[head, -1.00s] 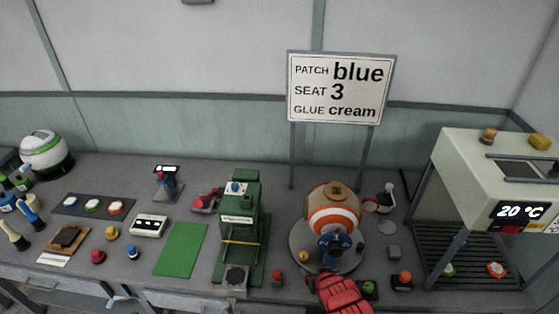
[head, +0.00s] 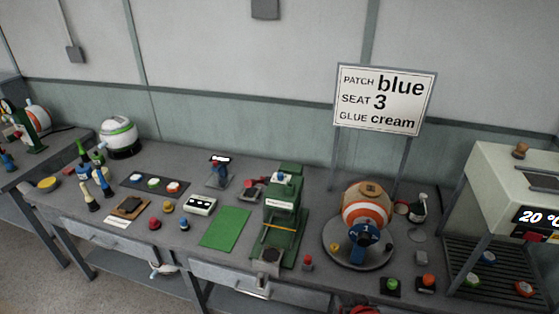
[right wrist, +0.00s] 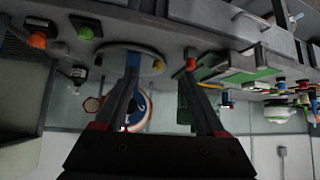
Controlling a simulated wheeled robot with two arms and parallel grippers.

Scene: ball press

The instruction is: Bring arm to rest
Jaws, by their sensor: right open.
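My right gripper shows in the right wrist view (right wrist: 160,68) with its two fingers spread apart and nothing between them. In the upside-down wrist view, the ball (right wrist: 139,108) shows partly behind a finger. My left gripper is not in view.
The green press (head: 284,208) stands left of the ball. The heating box (head: 490,185) reading 20 °C is at the right. Buttons (head: 390,286) sit near the front edge. A sign (head: 385,98) stands behind. The green mat (head: 225,227) is bare.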

